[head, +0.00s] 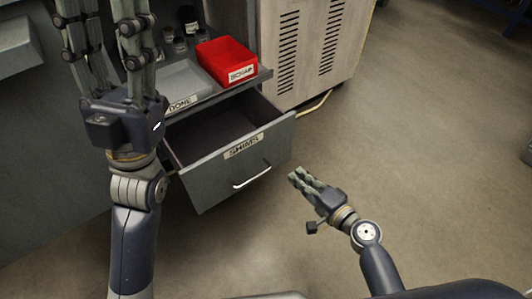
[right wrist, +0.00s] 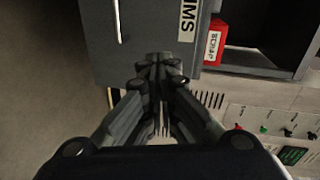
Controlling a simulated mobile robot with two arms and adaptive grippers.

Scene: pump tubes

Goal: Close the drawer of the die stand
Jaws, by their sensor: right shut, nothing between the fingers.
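The grey drawer (head: 215,165) of the die stand (head: 222,93) is pulled out, with its dark inside showing. Its front carries a "SHIMS" label and a pale bar handle (head: 252,176). My right gripper (head: 297,177) is shut and empty, just off the right end of the drawer front. In the right wrist view its closed fingertips (right wrist: 160,62) overlap the lower part of the drawer front (right wrist: 145,35); I cannot tell whether they touch. My left gripper (head: 105,25) points up at the left with its fingers spread apart; its tips reach the top picture edge.
On the stand's shelf above the drawer are a red "SCRAP" bin (head: 226,60), a grey "DONE" tray (head: 180,82) and small jars. A beige vented cabinet (head: 310,50) stands right of the stand, with a cable by its base. The floor at right is clear.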

